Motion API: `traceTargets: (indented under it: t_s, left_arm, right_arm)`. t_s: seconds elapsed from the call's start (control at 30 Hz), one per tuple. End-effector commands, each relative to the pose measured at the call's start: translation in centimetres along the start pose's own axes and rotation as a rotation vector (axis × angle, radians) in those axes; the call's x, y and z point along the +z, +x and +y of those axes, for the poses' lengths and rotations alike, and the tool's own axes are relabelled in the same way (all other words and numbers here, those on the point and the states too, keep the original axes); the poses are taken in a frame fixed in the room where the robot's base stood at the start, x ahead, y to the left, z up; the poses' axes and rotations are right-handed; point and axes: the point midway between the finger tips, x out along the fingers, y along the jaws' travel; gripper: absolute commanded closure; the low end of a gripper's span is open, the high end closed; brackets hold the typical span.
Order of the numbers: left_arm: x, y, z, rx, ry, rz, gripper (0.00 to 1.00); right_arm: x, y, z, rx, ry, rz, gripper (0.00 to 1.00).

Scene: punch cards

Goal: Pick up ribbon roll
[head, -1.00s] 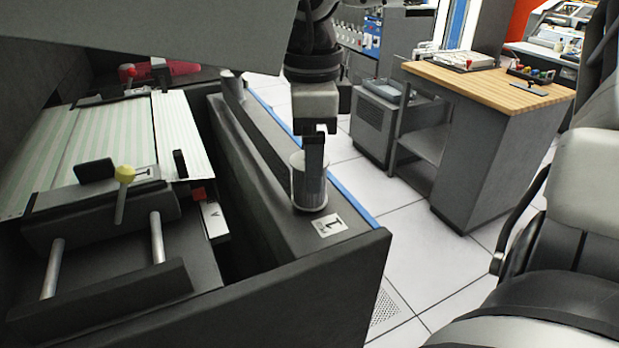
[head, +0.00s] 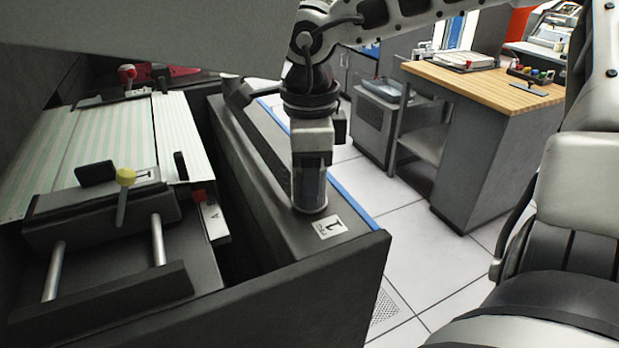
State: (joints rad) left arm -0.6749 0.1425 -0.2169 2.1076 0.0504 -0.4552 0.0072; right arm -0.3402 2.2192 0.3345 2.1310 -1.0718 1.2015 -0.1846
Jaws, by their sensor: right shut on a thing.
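The ribbon roll (head: 311,207) is a small grey upright cylinder on the flat dark ledge of the machine (head: 335,248), in the middle of the head view. My right gripper (head: 310,186) reaches down over it from above and is shut on it. The gripper hides most of the roll, and only its lower part shows. The base of the roll appears to be at the ledge surface; I cannot tell whether it touches. My left gripper is not in view.
A label card (head: 330,228) lies on the ledge close by the roll. To the left is the printer bed with striped paper (head: 95,150) and a yellow-knobbed lever (head: 125,178). A wood-topped desk (head: 480,88) stands at the right, with white floor between.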

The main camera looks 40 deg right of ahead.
Motion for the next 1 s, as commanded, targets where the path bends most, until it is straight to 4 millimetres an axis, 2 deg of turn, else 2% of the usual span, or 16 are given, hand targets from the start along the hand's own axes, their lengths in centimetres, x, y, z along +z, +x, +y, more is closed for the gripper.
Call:
traceTargets:
  t_s: [0.17,0.37,0.8,1.0]
  left_arm:
    - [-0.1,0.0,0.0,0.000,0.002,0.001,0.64]
    - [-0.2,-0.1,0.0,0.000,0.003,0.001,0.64]
    - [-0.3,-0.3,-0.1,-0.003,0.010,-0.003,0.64]
    - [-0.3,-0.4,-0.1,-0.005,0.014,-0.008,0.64]
  right_arm:
    - [0.1,-0.8,-0.1,-0.003,0.000,-0.002,0.81]
    - [0.1,-3.4,-0.1,-0.005,0.001,-0.003,0.80]
    - [0.0,-12.8,-0.1,-0.005,0.001,-0.002,0.80]
    - [0.0,-16.1,-0.1,-0.003,0.002,-0.001,0.80]
